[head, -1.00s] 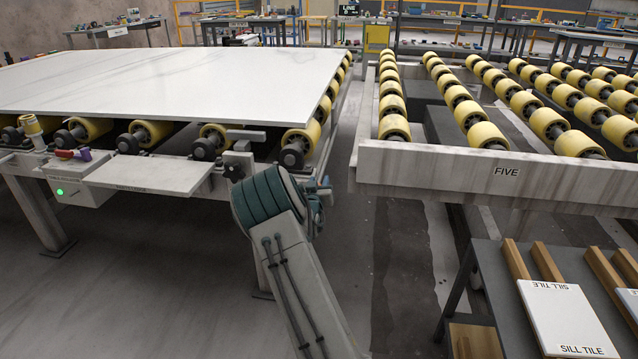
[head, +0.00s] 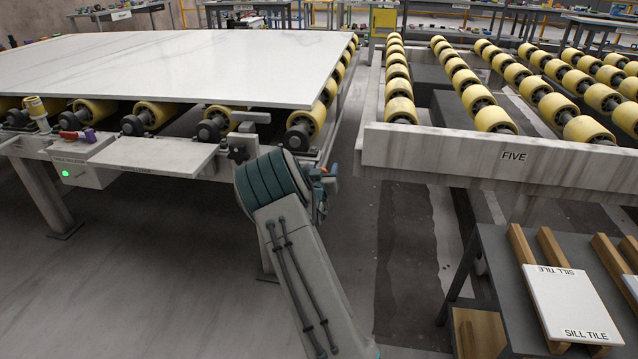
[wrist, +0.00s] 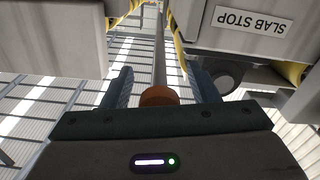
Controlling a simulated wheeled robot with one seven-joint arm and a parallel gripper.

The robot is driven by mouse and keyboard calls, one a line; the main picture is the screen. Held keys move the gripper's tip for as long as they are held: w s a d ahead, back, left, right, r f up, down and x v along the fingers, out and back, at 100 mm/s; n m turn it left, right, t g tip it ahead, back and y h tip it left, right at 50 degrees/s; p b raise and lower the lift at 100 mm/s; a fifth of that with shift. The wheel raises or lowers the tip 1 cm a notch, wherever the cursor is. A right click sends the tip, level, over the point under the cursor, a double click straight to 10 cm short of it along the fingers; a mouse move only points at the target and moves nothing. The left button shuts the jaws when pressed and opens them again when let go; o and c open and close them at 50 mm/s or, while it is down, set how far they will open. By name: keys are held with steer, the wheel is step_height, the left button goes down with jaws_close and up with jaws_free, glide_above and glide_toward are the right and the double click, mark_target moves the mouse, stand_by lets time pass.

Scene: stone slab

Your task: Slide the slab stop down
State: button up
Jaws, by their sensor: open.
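The label "SLAB STOP" (wrist: 252,20) shows upside down on a pale frame part in the wrist view. Beside it a grey rod (wrist: 160,45) with an orange-brown end (wrist: 159,96) runs between the two blue fingers of my gripper (wrist: 158,92). The fingers stand apart on either side; contact with the rod is not clear. In the head view a dark knob (head: 238,155) and a grey bar (head: 250,117) sit at the table's front right corner, just above my teal wrist.
A large white slab (head: 190,65) lies on the yellow rollers of the left table. A pale ledge (head: 155,156) and a control box with a green light (head: 66,173) front it. Roller line FIVE (head: 513,156) stands right, across a gap. Sill tiles (head: 570,300) lie lower right.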

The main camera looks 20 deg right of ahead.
steer(key=p+v, duration=0.1)
steer(key=v, duration=1.2)
steer(key=shift+p, duration=0.3)
steer(key=shift+a, duration=0.1)
